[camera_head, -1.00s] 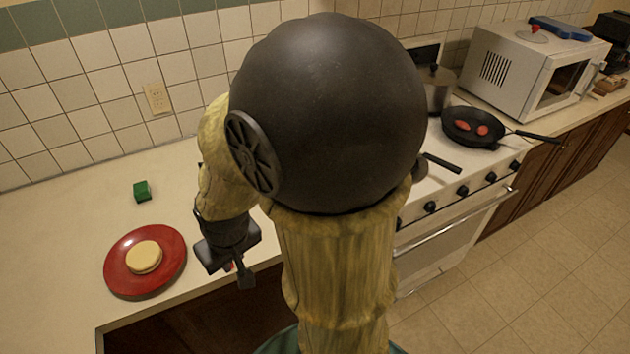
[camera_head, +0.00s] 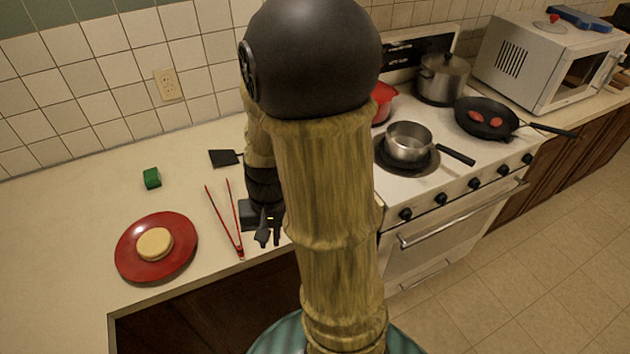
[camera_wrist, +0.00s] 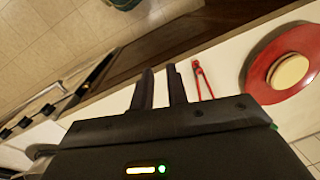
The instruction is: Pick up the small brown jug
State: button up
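I see no small brown jug in either view; my own arm hides part of the counter and stove in the head view. My gripper (camera_head: 269,238) hangs near the counter's front edge, just right of the red tongs. In the wrist view, its two dark fingers (camera_wrist: 162,73) stand apart with nothing between them, so it is open and empty.
Red tongs (camera_head: 238,232), a red plate (camera_head: 130,262) with a round pale food piece (camera_head: 154,244), a green block (camera_head: 152,177) and a black spatula (camera_head: 223,158) lie on the counter. The stove holds a saucepan (camera_head: 409,143), a pot (camera_head: 442,80) and a frying pan (camera_head: 487,128).

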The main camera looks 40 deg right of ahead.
jog(key=s+d+f+m+t+y, duration=0.2)
jog(key=d+m+t, duration=0.3)
jog(key=d+m, duration=0.3)
jog(key=s+d+f+m+t+y, duration=0.2)
jog(key=d+m+t, duration=0.3)
jog(key=d+m, duration=0.3)
jog(key=s+d+f+m+t+y, duration=0.2)
jog(key=d+m, duration=0.6)
jog(key=d, duration=0.5)
jog(key=f+t+y, duration=0.1)
jog(key=t+y, duration=0.1)
jog(key=t, duration=0.1)
jog(key=shift+f+y, duration=0.3)
jog(key=shift+f, duration=0.1)
jog(key=shift+a, duration=0.1)
jog(key=p+x, duration=0.1)
jog(key=x, duration=0.2)
jog(key=p+x, duration=0.2)
jog(key=x, duration=0.2)
jog(key=p+x, duration=0.1)
jog(key=x, duration=0.3)
jog(key=shift+w+r, duration=0.2)
jog(key=shift+r, duration=0.05)
jog(key=shift+w+a+f, duration=0.15)
jog(key=shift+w+a, duration=0.1)
jog(key=shift+w, duration=0.1)
